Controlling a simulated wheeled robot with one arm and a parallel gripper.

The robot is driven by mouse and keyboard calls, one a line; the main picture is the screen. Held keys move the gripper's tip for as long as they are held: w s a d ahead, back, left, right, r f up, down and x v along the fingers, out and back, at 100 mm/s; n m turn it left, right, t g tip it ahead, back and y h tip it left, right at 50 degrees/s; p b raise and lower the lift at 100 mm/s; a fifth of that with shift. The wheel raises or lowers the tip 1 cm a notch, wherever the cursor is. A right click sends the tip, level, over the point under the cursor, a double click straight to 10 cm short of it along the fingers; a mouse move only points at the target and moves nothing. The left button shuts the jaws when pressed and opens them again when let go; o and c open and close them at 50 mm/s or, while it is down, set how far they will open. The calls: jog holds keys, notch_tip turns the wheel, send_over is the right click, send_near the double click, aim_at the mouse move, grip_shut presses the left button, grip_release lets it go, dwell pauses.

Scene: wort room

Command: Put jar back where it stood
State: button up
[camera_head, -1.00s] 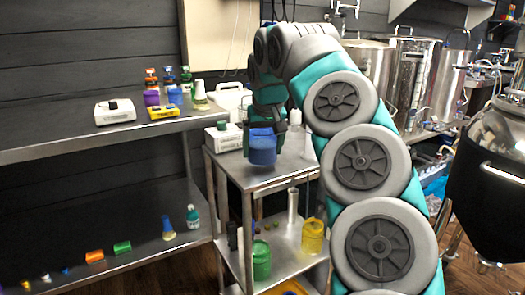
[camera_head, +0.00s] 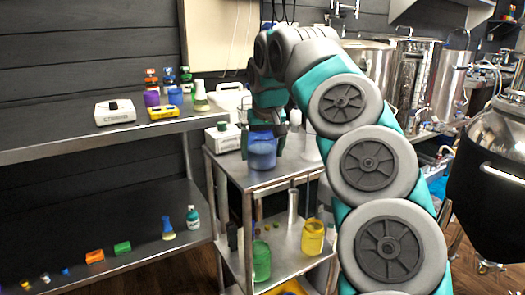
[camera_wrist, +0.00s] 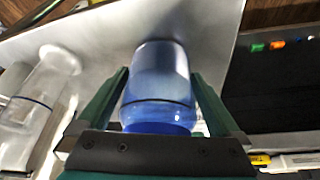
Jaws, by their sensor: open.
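The blue jar (camera_head: 262,154) is at the top of the metal trolley (camera_head: 285,178), near its left front part, and looks upright on it. In the wrist view the jar (camera_wrist: 157,85) sits between the two green fingers of my gripper (camera_wrist: 160,74). The fingers are spread, with a gap visible on each side of the jar. In the head view my gripper (camera_head: 264,128) is just above and around the jar's upper part, and my arm hides part of the trolley's right side.
A clear glass vessel (camera_wrist: 38,88) stands beside the jar in the wrist view. A white box (camera_head: 224,138) is behind on the trolley. The lower shelf holds a green jar (camera_head: 261,260) and a yellow jar (camera_head: 312,237). A wall bench (camera_head: 90,140) with small items is at left.

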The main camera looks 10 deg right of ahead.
jog(key=p+v, duration=0.1)
jog(key=v, duration=1)
jog(key=shift+s+r, duration=0.2)
jog(key=shift+r, duration=0.15)
jog(key=shift+s, duration=0.1)
jog(key=s+f+g, duration=0.3)
jog(key=s+f, duration=1.3)
jog(key=s, duration=0.3)
jog(key=s+f+g, duration=0.3)
jog(key=s+f, duration=1.3)
jog(key=s, duration=0.3)
jog(key=shift+s+f, duration=0.15)
jog(key=shift+c, duration=0.2)
